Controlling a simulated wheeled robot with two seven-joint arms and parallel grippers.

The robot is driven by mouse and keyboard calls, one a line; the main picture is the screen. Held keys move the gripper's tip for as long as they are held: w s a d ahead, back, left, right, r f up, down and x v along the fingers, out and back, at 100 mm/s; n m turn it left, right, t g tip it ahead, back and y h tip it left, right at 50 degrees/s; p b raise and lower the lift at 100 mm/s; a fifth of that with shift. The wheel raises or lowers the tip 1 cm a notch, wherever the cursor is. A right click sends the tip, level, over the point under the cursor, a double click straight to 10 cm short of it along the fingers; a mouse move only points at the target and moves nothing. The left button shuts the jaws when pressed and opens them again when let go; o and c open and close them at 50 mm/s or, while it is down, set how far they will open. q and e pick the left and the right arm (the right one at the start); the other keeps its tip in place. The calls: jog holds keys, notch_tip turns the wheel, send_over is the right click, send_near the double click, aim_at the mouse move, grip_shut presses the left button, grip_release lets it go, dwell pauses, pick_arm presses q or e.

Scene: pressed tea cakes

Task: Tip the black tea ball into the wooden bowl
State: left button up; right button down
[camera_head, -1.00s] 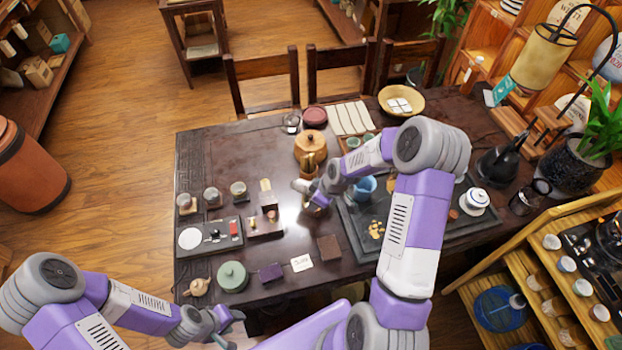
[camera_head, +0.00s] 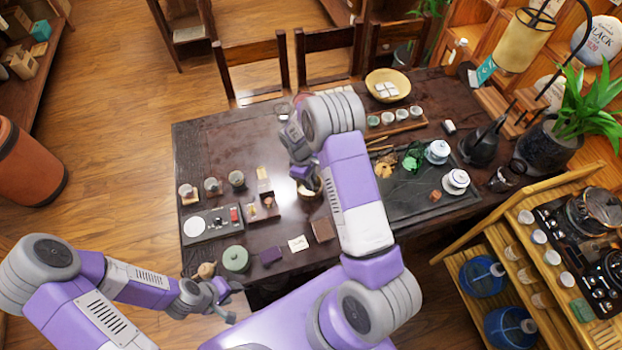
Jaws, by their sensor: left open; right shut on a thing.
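I cannot make out the black tea ball for certain. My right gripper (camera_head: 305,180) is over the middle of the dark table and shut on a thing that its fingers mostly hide. A tan, rounded piece (camera_head: 312,190) shows at its fingers; I cannot tell whether it is held or is a bowl below. A wide tan bowl (camera_head: 372,92) with pale pieces in it stands at the far edge, well away from the gripper. My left gripper (camera_head: 228,303) is open and empty at the near left table edge.
Small cups (camera_head: 237,179) stand at left behind a grey tray (camera_head: 197,228). A green lidded pot (camera_head: 235,258), a dark purple box (camera_head: 271,256) and a white card (camera_head: 298,243) line the near edge. A black tea tray (camera_head: 405,200) with cups lies right of my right arm.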

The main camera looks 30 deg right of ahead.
jog(key=shift+w+a+r+g+h, duration=0.15)
jog(key=shift+w+r+g+h, duration=0.05)
jog(key=shift+r+g+h, duration=0.5)
jog(key=shift+w+a+r+g+h+b, duration=0.1)
jog(key=shift+r+g+h+b, duration=0.1)
jog(key=shift+r+g+h, duration=0.25)
jog(key=shift+w+a+r+g+h+b, duration=0.15)
jog(key=shift+g+h, duration=0.1)
jog(key=shift+g, duration=0.3)
jog(key=shift+w+r+g+h+b, duration=0.15)
jog(key=shift+r+g+h+b, duration=0.5)
jog(key=shift+g+b, duration=0.25)
jog(key=g+b, duration=0.1)
jog(key=r+h+b, duration=0.1)
jog(key=shift+w+a+r+g+h+b, duration=0.2)
jog(key=shift+g+h+b, duration=0.1)
jog(key=shift+g, duration=0.1)
jog(key=shift+r+g+h+b, duration=0.25)
jog(key=shift+r+g+b, duration=0.15)
jog(key=shift+b, duration=0.15)
pick_arm(q)
jog(key=shift+f, duration=3)
pick_arm(e)
jog(key=shift+a+r+g, duration=0.1)
jog(key=shift+r+g, duration=0.2)
jog(key=shift+r, duration=0.15)
